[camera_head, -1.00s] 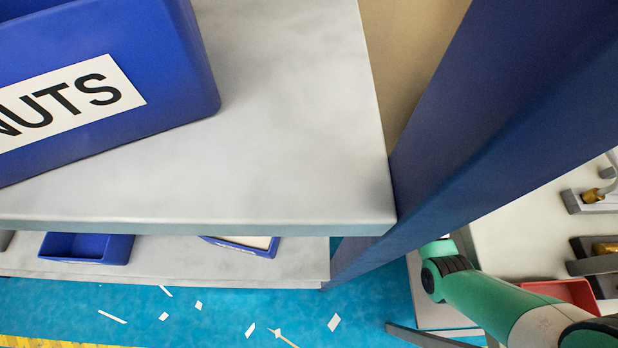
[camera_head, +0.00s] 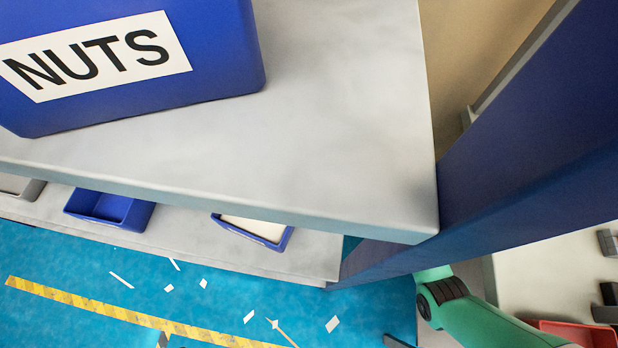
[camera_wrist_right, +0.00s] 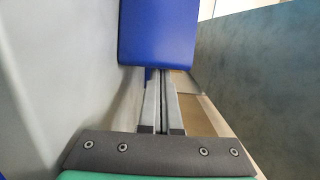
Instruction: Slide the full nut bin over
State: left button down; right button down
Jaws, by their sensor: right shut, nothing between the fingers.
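The blue nut bin (camera_head: 215,50), with a white label reading NUTS (camera_head: 98,55), stands on the upper grey shelf (camera_head: 340,130) at the upper left of the head view. Its top is cut off, so its contents are hidden. In the right wrist view my right gripper (camera_wrist_right: 163,75) is shut with nothing between its fingers. The fingers point towards a blue block-like thing (camera_wrist_right: 158,30); I cannot tell whether it is the bin, or whether the fingertips touch it. In the head view only part of my right arm shows, at the lower right. My left gripper is not in view.
A blue post (camera_head: 530,130) stands by the shelf's right end. A lower shelf holds small blue bins (camera_head: 110,208) (camera_head: 250,232). A red tray (camera_head: 575,333) is at the lower right. White scraps lie on the blue floor. The upper shelf right of the bin is clear.

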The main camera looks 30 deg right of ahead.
jog(key=shift+s+a, duration=0.15)
jog(key=shift+a, duration=0.35)
jog(key=shift+s+a, duration=0.15)
jog(key=shift+a, duration=0.35)
jog(key=shift+d, duration=0.1)
jog(key=shift+s+d, duration=0.2)
jog(key=shift+d, duration=0.15)
jog(key=v, duration=1)
jog(key=shift+s+d+p, duration=0.2)
jog(key=shift+d+p, duration=0.1)
